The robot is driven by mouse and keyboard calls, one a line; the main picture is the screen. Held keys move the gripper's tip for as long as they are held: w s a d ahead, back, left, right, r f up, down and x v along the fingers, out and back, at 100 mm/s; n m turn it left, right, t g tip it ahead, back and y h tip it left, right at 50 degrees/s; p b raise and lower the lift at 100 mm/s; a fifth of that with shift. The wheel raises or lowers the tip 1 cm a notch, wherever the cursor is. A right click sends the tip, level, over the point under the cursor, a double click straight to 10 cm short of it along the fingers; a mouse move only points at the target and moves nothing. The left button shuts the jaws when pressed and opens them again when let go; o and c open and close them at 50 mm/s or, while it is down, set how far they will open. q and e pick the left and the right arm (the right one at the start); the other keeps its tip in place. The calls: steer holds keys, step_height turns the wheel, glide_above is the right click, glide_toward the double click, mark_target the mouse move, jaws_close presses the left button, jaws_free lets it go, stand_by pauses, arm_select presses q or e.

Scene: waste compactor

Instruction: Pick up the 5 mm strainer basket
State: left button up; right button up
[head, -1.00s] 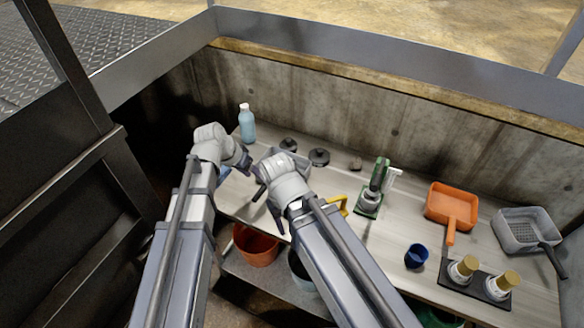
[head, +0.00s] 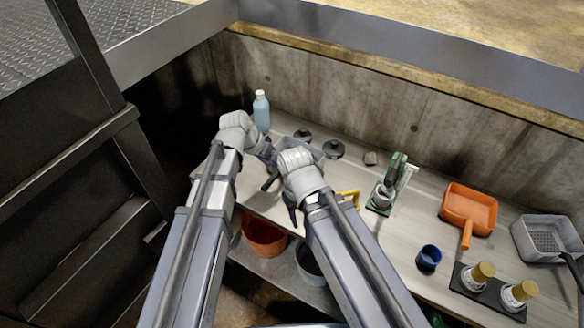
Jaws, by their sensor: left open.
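A grey strainer basket (head: 545,236) with a mesh floor and a dark handle lies at the far right of the bench, away from both grippers. A second grey basket-like container (head: 312,150) sits near the back, partly hidden behind my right gripper; its mesh does not show. I cannot read a mesh size on either. My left gripper (head: 262,150) is open near the blue bottle and beside the second container. My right gripper (head: 284,198) is in front of that container, pointing down over the bench; its jaws are too hidden to judge.
A light blue bottle (head: 261,112) stands at the back left. Dark round discs (head: 333,149), a green tool (head: 385,188), an orange scoop (head: 468,210), a blue cup (head: 428,257) and gold-capped canisters (head: 482,273) stand on the bench. An orange bucket (head: 263,238) is below. A concrete wall closes the back.

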mark_target(278, 170)
arm_select(q)
steer(key=b+x, duration=0.4)
steer(key=x, duration=0.1)
steer(key=shift+s+a, duration=0.1)
arm_select(e)
step_height(278, 170, down, 4)
steer(key=shift+f, duration=0.25)
arm_select(q)
steer(key=shift+r, duration=0.1)
arm_select(e)
steer(key=shift+r, duration=0.1)
arm_select(q)
steer(key=shift+c, duration=0.2)
jaws_close()
stand_by(0.4)
